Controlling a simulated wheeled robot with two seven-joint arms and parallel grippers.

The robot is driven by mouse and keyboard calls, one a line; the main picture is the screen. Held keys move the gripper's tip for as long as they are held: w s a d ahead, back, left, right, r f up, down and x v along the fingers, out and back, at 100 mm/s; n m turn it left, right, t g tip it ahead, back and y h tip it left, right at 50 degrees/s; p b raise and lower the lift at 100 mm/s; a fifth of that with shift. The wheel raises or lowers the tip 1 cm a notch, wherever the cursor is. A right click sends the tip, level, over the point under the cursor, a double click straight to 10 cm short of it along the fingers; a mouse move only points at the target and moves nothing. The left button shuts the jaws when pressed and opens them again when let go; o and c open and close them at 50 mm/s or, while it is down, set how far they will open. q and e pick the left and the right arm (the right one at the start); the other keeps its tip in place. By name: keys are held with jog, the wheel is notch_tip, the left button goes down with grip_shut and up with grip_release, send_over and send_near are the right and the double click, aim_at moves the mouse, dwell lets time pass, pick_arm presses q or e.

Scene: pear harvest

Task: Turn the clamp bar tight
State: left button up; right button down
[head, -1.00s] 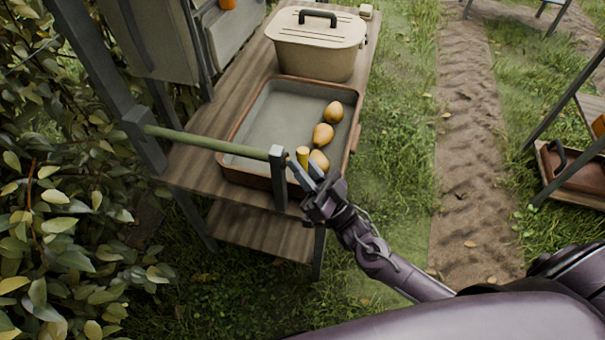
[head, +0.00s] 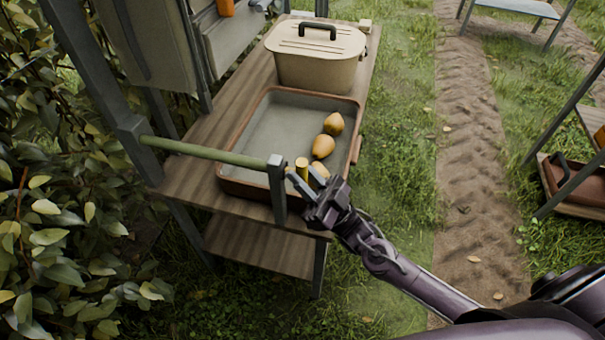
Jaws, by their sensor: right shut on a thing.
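A green rod (head: 205,152) runs from a grey post at the left to a grey upright clamp bar (head: 277,195) at the front of the bench. The fingers partly cover how the grip joins the bar. My left gripper is out of view.
A brown-rimmed tray (head: 355,122) with several yellow pears (head: 323,146) lies on the wooden bench behind the clamp bar. A lidded beige box (head: 315,70) stands farther back.

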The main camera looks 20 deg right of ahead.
jog(key=c, duration=1.3)
grip_release()
jog(key=shift+o, duration=0.2)
jog(key=shift+s+d+f, duration=0.15)
jog(key=shift+f, duration=0.15)
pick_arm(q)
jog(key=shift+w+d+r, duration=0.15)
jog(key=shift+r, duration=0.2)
pick_arm(e)
jog(key=s+d+f, duration=0.1)
jog(key=s+d, duration=0.8)
jog(key=d, duration=0.1)
jog(key=shift+s+f, duration=0.3)
jog(key=shift+a, duration=0.1)
